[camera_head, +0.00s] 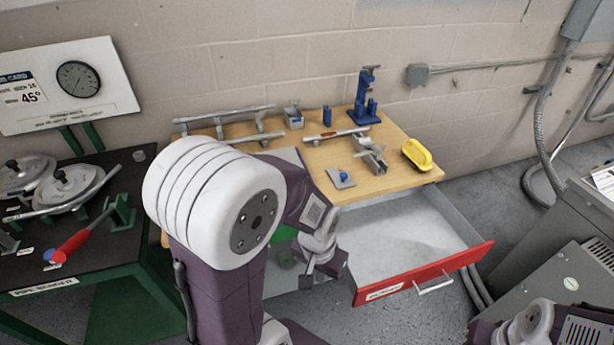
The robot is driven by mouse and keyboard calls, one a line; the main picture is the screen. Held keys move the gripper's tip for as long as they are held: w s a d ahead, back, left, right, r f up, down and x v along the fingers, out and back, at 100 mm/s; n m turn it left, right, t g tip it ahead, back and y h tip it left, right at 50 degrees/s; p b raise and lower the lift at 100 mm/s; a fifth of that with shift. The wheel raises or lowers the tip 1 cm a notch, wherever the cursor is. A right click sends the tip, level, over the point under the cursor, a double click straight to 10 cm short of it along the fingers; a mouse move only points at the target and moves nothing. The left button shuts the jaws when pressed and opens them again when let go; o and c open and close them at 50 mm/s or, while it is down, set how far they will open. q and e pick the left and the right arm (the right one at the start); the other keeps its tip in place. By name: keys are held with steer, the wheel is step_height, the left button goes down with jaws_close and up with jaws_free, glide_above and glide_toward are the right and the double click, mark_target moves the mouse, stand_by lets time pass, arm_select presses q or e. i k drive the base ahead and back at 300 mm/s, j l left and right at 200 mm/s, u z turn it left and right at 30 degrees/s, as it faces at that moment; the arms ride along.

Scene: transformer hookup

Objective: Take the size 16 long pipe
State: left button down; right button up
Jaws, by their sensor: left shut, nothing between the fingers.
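Several grey pipes lie on the wooden workbench (397,146). A long pipe (228,114) rests on supports at the back left, with another pipe (255,137) just in front of it. A shorter pipe (337,134) lies near the bench middle. I cannot read any size on them. My left arm stands large in front of the bench and hides part of its left side. My left gripper (308,278) is shut and empty, pointing down in front of the bench, beside the open drawer. My right gripper is not in view.
An open, empty-looking drawer (400,240) with a red front juts out below the bench. A blue vise (366,98), a yellow-handled tool (417,154) and a small plate (341,178) sit on top. A pipe bender table (88,245) stands left, a grey cabinet (560,240) right.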

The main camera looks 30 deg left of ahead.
mark_target(59, 209)
steer(key=u, duration=2.85)
steer(key=i+j+u, duration=0.3)
steer(key=i+j, duration=0.25)
steer(key=i+j+u, duration=0.35)
steer(key=i, duration=0.25)
steer(key=i+j+z, duration=0.3)
steer(key=i+z, duration=0.2)
steer(key=i+j+z, duration=0.5)
